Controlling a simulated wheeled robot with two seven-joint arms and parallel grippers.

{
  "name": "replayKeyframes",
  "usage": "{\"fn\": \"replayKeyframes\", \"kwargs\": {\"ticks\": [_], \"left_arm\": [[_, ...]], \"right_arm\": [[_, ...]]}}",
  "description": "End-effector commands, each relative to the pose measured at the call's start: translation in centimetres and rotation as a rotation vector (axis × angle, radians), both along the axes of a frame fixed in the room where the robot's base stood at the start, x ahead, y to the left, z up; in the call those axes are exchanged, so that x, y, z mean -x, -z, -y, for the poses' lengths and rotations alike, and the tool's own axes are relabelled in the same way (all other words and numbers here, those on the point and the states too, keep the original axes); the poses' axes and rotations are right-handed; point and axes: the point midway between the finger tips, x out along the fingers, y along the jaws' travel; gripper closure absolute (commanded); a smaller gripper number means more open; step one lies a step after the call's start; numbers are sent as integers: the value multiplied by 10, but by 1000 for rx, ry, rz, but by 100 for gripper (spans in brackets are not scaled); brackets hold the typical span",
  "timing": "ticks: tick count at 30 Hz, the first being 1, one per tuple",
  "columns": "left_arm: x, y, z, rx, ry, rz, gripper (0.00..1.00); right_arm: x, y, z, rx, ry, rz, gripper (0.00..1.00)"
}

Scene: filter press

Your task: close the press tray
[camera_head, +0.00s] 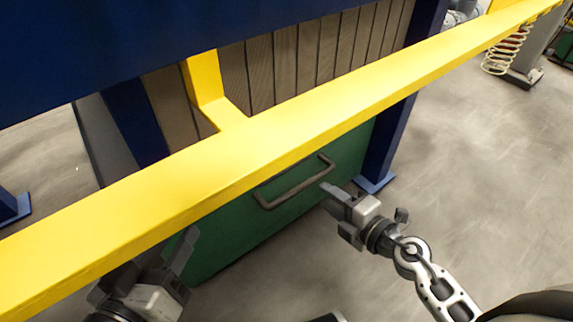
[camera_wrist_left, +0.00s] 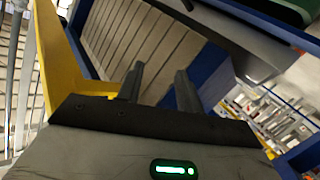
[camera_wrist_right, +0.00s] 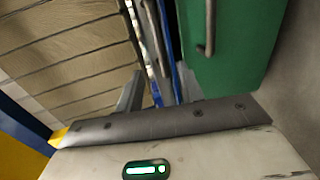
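The press tray (camera_head: 225,250) shows its green front under the yellow rail. A grey bar handle (camera_head: 298,187) sits on that front. How far the tray stands out is hard to tell.
A yellow rail (camera_head: 250,145) crosses above the tray and handle. Behind it are upright brownish filter plates (camera_head: 300,60) and a blue beam (camera_head: 150,45). A blue post (camera_head: 388,140) stands right of the tray.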

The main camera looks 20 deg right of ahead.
Motion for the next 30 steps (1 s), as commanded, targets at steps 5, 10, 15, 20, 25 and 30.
{"fn": "replayKeyframes", "kwargs": {"ticks": [5, 10, 15, 20, 25, 30], "left_arm": [[0, 1, 0, 7, 0, 1, 64], [0, 1, 2, 41, 4, 6, 64], [-1, -2, 4, 94, 10, 17, 64], [0, -3, 6, 143, 16, 24, 64], [-4, -11, 5, 158, 10, 68, 64], [-6, -19, 5, 163, 12, 98, 64]], "right_arm": [[-30, 6, -11, -4, 1, 6, 62], [-64, 14, -24, -5, 0, 7, 62], [-98, 22, -36, -5, 0, 8, 62], [-122, 28, -46, -6, -1, 5, 62], [-136, 30, -51, -5, 0, 5, 62], [-140, 30, -52, -4, -1, 4, 62]]}}
